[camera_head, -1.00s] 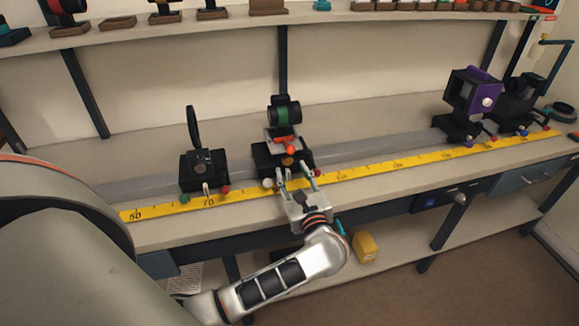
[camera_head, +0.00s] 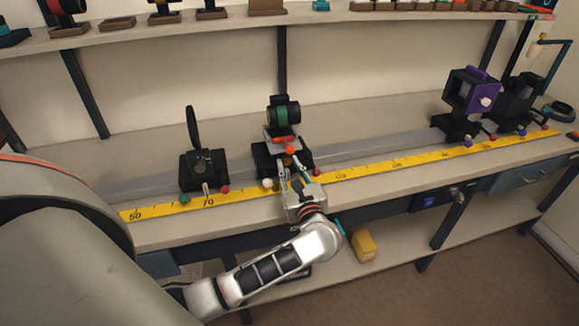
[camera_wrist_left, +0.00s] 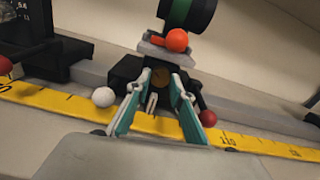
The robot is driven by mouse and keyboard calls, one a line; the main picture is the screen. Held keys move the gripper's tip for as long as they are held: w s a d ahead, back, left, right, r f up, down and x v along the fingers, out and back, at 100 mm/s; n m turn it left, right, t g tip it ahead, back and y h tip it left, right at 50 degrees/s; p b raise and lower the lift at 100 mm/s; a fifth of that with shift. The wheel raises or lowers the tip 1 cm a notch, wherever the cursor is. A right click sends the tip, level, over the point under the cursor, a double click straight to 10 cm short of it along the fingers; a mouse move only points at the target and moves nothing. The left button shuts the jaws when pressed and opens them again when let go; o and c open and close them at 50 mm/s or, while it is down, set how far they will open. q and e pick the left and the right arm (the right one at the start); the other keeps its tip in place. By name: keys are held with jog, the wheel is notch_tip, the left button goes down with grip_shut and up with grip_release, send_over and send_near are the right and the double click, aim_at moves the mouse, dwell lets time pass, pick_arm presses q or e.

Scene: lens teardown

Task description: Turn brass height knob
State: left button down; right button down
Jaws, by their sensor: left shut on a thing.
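The brass height knob (camera_wrist_left: 160,77) is on the front of a black carriage on the bench rail, below an orange knob (camera_wrist_left: 177,40) and a green-banded lens barrel (camera_head: 284,115). In the left wrist view the brass knob sits between the two fingertips. My left gripper (camera_head: 291,171) reaches in from the front and is shut on the brass knob, its fingers partly covering it in the head view. A white ball knob (camera_wrist_left: 103,97) is left of the fingers and a red ball knob (camera_wrist_left: 208,118) is right of them. My right gripper does not show.
A yellow scale (camera_head: 255,189) runs along the bench front. A black mount (camera_head: 203,170) with an upright dark ring stands to the left. A purple-faced device (camera_head: 470,95) stands far right. A yellow box (camera_head: 365,245) is on the lower shelf.

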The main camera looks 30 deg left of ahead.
pick_arm(q)
jog(key=m, duration=0.3)
jog(key=shift+p, duration=0.4)
jog(key=c, duration=1.8)
grip_release()
jog(key=v, duration=1.2)
